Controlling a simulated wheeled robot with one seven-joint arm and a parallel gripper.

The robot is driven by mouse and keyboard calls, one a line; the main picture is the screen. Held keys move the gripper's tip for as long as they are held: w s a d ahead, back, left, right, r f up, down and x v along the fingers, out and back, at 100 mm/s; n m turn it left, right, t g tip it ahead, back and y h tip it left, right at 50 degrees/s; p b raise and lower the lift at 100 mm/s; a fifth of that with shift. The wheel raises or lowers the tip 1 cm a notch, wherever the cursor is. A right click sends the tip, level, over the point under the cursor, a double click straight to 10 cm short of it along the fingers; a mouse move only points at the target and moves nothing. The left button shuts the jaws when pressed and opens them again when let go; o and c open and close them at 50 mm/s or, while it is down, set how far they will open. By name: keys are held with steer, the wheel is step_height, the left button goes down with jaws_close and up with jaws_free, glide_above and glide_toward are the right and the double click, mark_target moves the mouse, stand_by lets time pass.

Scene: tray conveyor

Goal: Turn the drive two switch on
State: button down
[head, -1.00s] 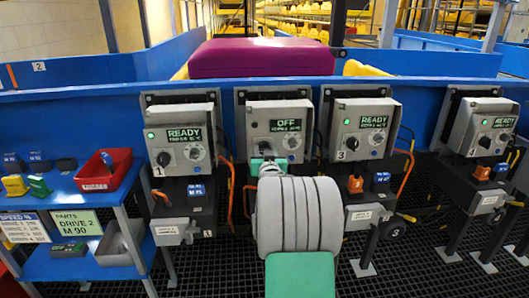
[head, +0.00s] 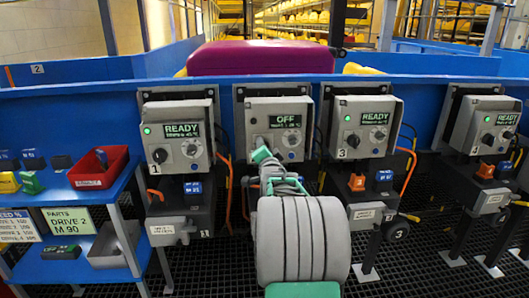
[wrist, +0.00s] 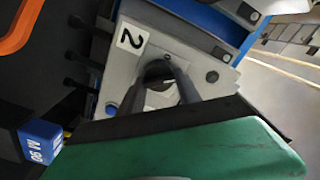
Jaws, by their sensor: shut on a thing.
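The drive two box (head: 280,122) is the second from the left, and its display (head: 286,121) reads OFF. Its lamp shows no green light. My gripper (head: 262,154) is at the lower left of the box front and hides the switch in the head view. In the wrist view the dark switch knob (wrist: 158,72) sits beside the white label 2 (wrist: 132,39). My two dark fingers (wrist: 165,88) stand one on each side of the knob and are shut on it. How far the knob is turned is hard to tell.
Drive boxes one (head: 182,130), three (head: 368,125) and a fourth (head: 492,125) show READY with green lamps. A blue block (wrist: 40,142) marked M 90 is close below my gripper. A shelf with a red bin (head: 98,167) stands left. Orange cables hang between boxes.

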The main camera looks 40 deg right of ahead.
steer(key=shift+f+m+b, duration=0.15)
steer(key=shift+m+b, duration=0.35)
steer(key=shift+m, duration=1.35)
steer(key=shift+f+m+b, duration=0.1)
steer(key=shift+m+b, duration=0.35)
steer(key=shift+m, duration=1.4)
steer(key=c, duration=0.8)
jaws_free()
steer(key=shift+c, duration=0.2)
steer(key=shift+r, duration=0.1)
